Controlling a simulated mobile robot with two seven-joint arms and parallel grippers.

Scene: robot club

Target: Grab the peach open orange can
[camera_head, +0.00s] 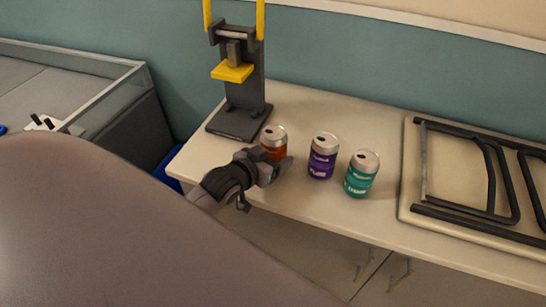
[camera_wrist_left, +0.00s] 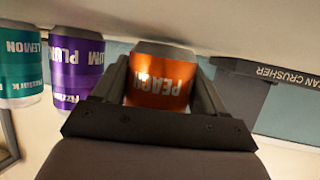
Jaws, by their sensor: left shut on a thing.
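The orange peach can (camera_head: 274,138) stands upright on the table, leftmost of three cans in the head view. Its silver top with a dark opening shows. My left gripper (camera_head: 274,165) is at the can and shut on it. In the left wrist view the peach can (camera_wrist_left: 162,85) sits between the two fingers of my left gripper (camera_wrist_left: 165,90), with its PEACH label showing. My right gripper is not in view.
A purple plum can (camera_head: 322,158) and a teal lemon can (camera_head: 361,175) stand to the right on the cream table (camera_head: 310,215). A can crusher (camera_head: 240,95) stands behind left. A board with black tubing (camera_head: 470,180) lies at right.

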